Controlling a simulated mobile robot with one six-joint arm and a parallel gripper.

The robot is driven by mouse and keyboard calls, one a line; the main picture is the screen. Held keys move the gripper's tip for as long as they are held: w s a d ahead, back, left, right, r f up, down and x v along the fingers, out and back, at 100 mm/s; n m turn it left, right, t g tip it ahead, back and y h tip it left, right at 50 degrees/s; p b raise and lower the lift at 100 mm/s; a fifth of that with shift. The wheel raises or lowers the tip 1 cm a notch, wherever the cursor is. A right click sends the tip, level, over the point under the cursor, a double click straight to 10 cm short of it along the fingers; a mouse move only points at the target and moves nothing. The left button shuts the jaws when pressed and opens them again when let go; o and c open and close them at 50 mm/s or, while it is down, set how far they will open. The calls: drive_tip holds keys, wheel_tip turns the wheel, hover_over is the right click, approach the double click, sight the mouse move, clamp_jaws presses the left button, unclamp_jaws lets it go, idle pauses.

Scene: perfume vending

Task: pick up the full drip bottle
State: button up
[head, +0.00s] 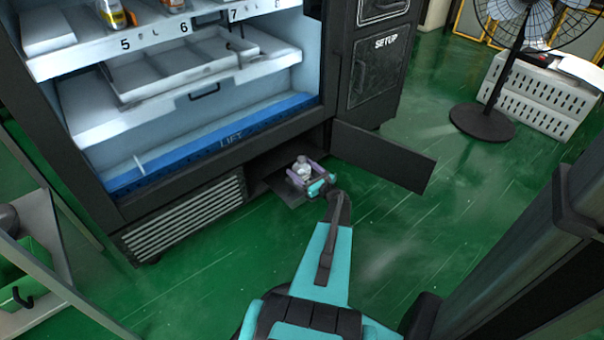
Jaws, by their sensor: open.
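A small pale bottle (301,167) sits low at the front of the vending machine, in the opening of its bottom compartment (266,183). Whether it is full is too small to tell. The lower part of the bottle is partly hidden by the gripper.
The compartment's dark door (382,157) stands open to the right of my gripper. A vent grille (188,215) is to the left. The blue lift tray (215,142) is above. Green floor (440,225) is clear at right, before a fan (483,121) and white crate (540,95).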

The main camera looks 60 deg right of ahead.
sight(302, 158)
drive_tip(key=c, duration=1.5)
drive_tip(key=shift+r+p, duration=1.6)
drive_tip(key=shift+r, duration=3.4)
